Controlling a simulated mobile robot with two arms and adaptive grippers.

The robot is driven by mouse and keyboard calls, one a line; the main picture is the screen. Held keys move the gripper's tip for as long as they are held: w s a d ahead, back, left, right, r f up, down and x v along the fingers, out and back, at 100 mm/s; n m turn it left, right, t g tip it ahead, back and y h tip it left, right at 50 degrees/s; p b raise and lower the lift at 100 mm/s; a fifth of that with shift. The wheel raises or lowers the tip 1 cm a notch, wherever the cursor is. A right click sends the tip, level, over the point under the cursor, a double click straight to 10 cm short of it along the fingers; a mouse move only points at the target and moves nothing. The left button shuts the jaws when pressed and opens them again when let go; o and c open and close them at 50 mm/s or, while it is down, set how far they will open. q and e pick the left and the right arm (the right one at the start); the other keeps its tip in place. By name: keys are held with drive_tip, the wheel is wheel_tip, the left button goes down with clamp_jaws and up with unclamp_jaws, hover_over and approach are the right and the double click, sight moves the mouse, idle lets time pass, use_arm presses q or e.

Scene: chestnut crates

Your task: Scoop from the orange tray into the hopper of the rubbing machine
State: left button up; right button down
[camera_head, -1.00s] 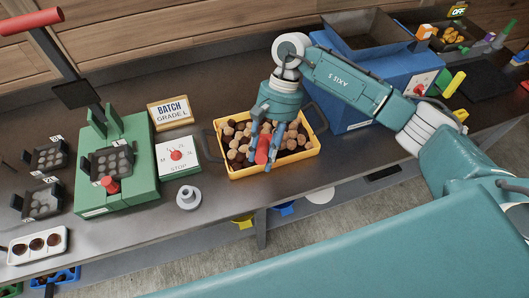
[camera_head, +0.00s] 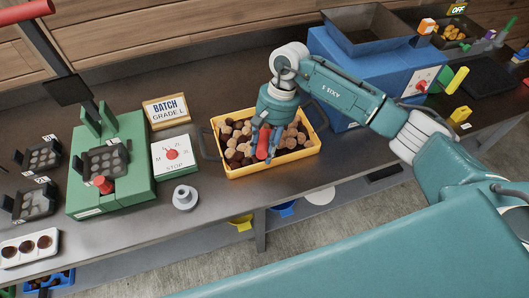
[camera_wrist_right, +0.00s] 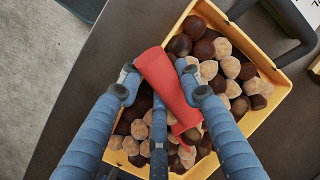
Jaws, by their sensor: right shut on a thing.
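The orange tray (camera_head: 232,174) looks yellow-orange and is full of brown and pale chestnuts; it stands mid-bench in the head view and fills much of the right wrist view (camera_wrist_right: 262,121). My right gripper (camera_head: 266,146) points down over the tray. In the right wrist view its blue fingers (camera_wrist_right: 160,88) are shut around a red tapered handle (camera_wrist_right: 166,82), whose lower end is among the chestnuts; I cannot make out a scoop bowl. The grey hopper (camera_head: 362,45) sits on the blue machine (camera_head: 385,75), right of and behind the tray. My left gripper is not in view.
A "BATCH GRADE" sign (camera_head: 166,111) is behind. My right arm passes in front of the blue machine.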

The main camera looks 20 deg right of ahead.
sight(263, 152)
drive_tip(key=shift+t, duration=0.5)
drive_tip(key=r, duration=0.2)
drive_tip(key=s+r+p, duration=0.1)
drive_tip(key=r, duration=0.1)
drive_tip(key=shift+a+r, duration=0.2)
drive_tip(key=shift+r, duration=0.05)
drive_tip(key=shift+s+a+r+t+h+p, duration=0.2)
drive_tip(key=shift+s+a+r+p, duration=0.1)
drive_tip(key=shift+s, duration=0.3)
drive_tip(key=shift+s+a+r+t+h+p, duration=0.15)
drive_tip(key=shift+s+t+h+p, duration=0.1)
drive_tip(key=shift+s, duration=0.35)
drive_tip(key=shift+s+a+r+t, duration=0.2)
drive_tip(key=shift+s+a+r, duration=0.05)
drive_tip(key=shift+s, duration=0.35)
drive_tip(key=shift+s+a+r+t, duration=0.15)
drive_tip(key=shift+s+a+r, duration=0.1)
drive_tip(key=shift+s, duration=0.3)
